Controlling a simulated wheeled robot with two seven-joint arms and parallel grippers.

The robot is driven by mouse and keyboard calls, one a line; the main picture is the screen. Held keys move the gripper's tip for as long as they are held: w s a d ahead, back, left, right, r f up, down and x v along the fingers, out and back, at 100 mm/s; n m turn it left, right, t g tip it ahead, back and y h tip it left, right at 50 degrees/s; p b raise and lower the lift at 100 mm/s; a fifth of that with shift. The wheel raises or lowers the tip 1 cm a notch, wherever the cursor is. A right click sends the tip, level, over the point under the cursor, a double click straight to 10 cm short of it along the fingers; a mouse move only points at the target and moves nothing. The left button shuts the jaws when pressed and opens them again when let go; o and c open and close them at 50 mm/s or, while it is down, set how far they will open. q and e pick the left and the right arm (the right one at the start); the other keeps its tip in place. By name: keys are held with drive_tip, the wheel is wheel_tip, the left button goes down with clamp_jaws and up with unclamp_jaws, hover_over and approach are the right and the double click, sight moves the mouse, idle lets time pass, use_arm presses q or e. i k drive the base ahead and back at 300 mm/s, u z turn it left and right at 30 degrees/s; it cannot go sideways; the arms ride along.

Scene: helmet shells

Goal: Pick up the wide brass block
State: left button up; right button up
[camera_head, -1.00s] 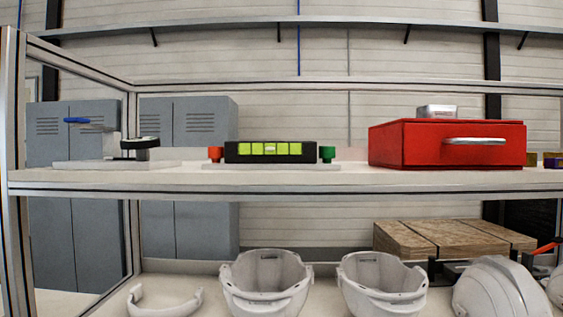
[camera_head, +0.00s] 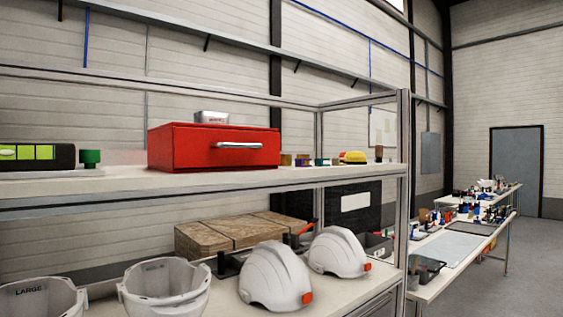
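I cannot make out a wide brass block for certain. A small dull-gold block (camera_head: 286,160) stands on the upper shelf, just right of the red drawer box (camera_head: 215,147), and may be brass. It sits beside a small purple block (camera_head: 302,160) and is too small to judge its width. Neither of my grippers is in view.
White helmet shells (camera_head: 274,279) stand below. A frame post (camera_head: 402,190) bounds the right. Long tables (camera_head: 462,252) lie beyond.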

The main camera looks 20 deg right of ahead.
sight(286, 160)
drive_tip(key=k, duration=0.5)
drive_tip(key=z, duration=2.1)
drive_tip(key=i, duration=1.5)
drive_tip(key=u, duration=2.55)
